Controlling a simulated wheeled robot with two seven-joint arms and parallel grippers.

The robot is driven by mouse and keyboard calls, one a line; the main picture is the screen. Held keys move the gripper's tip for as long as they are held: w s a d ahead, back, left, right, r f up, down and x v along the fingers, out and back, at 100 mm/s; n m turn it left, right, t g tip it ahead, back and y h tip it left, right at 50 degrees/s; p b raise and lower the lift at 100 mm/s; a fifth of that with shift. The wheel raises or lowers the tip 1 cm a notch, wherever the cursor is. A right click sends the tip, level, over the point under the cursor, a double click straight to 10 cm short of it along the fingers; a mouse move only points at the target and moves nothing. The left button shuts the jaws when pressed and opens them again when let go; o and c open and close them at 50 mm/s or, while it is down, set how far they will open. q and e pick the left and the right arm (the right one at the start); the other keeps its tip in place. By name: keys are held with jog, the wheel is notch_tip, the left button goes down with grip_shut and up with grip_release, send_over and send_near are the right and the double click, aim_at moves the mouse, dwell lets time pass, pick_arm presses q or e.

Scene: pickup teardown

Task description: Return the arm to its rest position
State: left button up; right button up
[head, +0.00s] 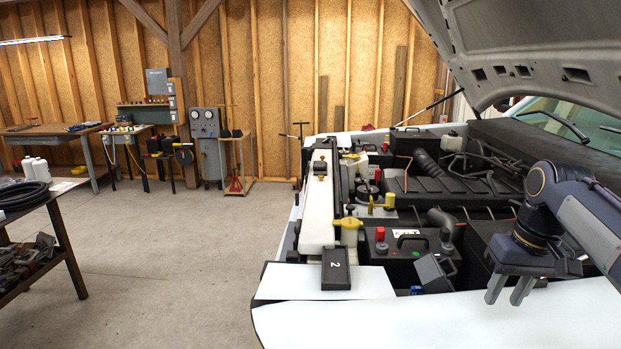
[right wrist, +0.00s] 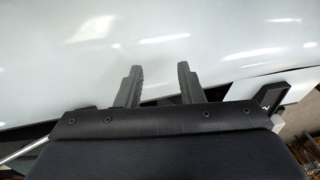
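My right arm (head: 585,215) reaches in from the right over the truck's open engine bay. My right gripper (head: 506,297) points down above the white front fender (head: 430,320). Its two fingers stand apart with nothing between them. In the right wrist view the same gripper (right wrist: 160,82) shows an empty gap, with white bodywork (right wrist: 220,40) beyond it. I cannot tell the exact clearance from the bodywork. My left arm and gripper are not in view.
The raised hood (head: 540,50) hangs above my right arm. A black block marked 2 (head: 336,270) lies on the front edge. The battery (head: 400,262) and a grey tilted box (head: 432,272) are left of the gripper. Open floor (head: 170,270) lies at left, beside a dark table (head: 60,235).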

jog(key=s+a+f+t+y+b, duration=0.1)
jog(key=s+a+f+t, duration=0.1)
jog(key=s+a+f, duration=0.4)
jog(key=s+a+f+m+t+y+b, duration=0.1)
jog(key=s+a+f+t+b, duration=0.1)
jog(key=s+a+f, duration=0.5)
jog(key=s+f, duration=0.4)
jog(key=s, duration=0.5)
jog(key=shift+f+t+y, duration=0.15)
jog(key=shift+t+y, duration=0.15)
jog(key=shift+y, duration=0.1)
jog(key=shift+a, duration=0.1)
jog(key=shift+c, duration=0.3)
